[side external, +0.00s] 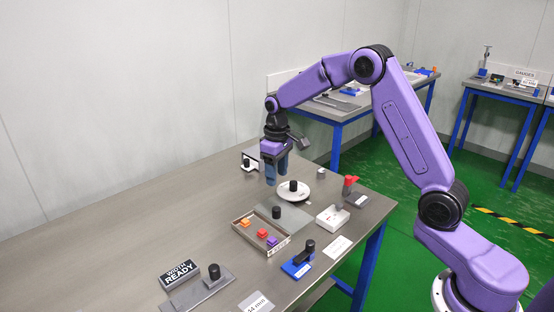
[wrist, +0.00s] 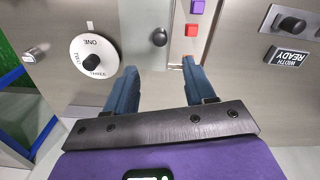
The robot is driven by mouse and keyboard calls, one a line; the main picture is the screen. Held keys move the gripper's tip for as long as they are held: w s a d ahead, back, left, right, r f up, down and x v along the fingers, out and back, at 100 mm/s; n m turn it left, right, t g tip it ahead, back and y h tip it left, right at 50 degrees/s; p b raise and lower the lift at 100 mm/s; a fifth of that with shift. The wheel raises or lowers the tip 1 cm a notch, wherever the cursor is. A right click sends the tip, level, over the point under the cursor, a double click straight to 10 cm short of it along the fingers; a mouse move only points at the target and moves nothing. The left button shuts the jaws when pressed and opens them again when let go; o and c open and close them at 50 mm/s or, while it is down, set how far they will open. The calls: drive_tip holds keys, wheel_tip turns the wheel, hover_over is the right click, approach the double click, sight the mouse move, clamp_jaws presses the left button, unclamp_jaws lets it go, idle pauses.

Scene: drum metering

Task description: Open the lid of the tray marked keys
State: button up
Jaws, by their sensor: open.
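The tray (side external: 240,234) has low walls and holds an orange, a red and a purple block in plain view. A small label on its front wall is too small to read. A flat grey plate with a black knob (side external: 277,212), seemingly its lid, extends from the tray's back right side, clear of the blocks. In the wrist view the knob (wrist: 159,38) is just beyond and between my fingertips. My gripper (side external: 276,179) is open and empty, pointing down above the table behind the knob; it also shows in the wrist view (wrist: 158,67).
A white dial (side external: 293,192) marked ONE, TWO, THREE stands close to my gripper. A red-handled device (side external: 350,186), a white box (side external: 332,217), a blue lever unit (side external: 300,265) and a WIDTH READY sign (side external: 180,274) stand around. The table's left is clear.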

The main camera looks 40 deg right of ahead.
drive_tip(key=shift+r, duration=2.05)
drive_tip(key=s+a+r+n, duration=0.2)
drive_tip(key=s+a, duration=0.3)
drive_tip(key=s, duration=0.4)
drive_tip(key=s+a+r+n, duration=0.1)
drive_tip(key=s+a+n, duration=0.2)
drive_tip(key=s+a, duration=0.4)
drive_tip(key=s+d+n, duration=0.2)
drive_tip(key=s, duration=0.9)
drive_tip(key=s+d+f+n, duration=0.1)
drive_tip(key=s+d+n, duration=0.1)
drive_tip(key=s, duration=0.9)
drive_tip(key=shift+s+d+f+n, duration=0.25)
drive_tip(key=shift+d+f+n, duration=0.05)
drive_tip(key=shift+d, duration=0.15)
